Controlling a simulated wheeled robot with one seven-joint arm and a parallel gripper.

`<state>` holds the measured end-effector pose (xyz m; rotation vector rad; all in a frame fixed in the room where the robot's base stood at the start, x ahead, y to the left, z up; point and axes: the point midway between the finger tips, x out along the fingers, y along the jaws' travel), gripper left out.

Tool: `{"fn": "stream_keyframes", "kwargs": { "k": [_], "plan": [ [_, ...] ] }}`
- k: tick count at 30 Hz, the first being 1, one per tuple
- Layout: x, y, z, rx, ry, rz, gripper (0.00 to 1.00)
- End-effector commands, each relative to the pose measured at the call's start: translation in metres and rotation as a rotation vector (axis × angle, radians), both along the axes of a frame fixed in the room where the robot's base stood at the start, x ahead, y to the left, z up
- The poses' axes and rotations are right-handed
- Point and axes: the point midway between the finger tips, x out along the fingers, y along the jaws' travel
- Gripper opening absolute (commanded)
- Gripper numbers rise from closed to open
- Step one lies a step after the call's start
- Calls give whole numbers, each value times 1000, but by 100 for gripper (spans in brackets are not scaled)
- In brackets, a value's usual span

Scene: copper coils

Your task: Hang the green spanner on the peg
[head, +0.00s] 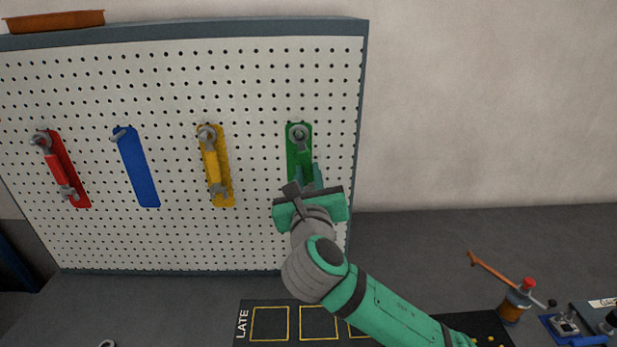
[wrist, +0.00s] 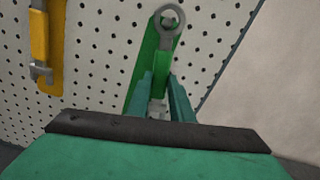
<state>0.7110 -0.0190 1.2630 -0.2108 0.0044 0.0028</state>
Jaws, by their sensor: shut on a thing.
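The green spanner (wrist: 162,64) has a grey ring end at the top and stands upright in front of the green marker strip (wrist: 142,74) on the pegboard. In the head view its ring (head: 299,136) lies over the top of the green strip (head: 293,165), where the peg on this strip is hidden or hard to make out. I cannot tell whether the ring is around the peg or only in front of it. My gripper (wrist: 163,88) is shut on the spanner's handle below the ring; in the head view my gripper (head: 309,177) covers the lower handle.
A red spanner (head: 56,170) and a yellow spanner (head: 211,165) hang on their strips. The blue strip (head: 139,170) has a bare peg (head: 119,135). A black mat with yellow squares (head: 294,310), an orange-brown bottle (head: 514,305) and small items are on the bench below.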

Motion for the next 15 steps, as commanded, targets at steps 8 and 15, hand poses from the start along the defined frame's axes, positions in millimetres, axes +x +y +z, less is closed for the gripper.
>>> {"fn": "stream_keyframes", "kwargs": {
  "k": [8,15],
  "plan": [
    [15,-2,3,2,-8,-4,0],
    [24,-2,-3,1,-7,-5,0]
  ]
}}
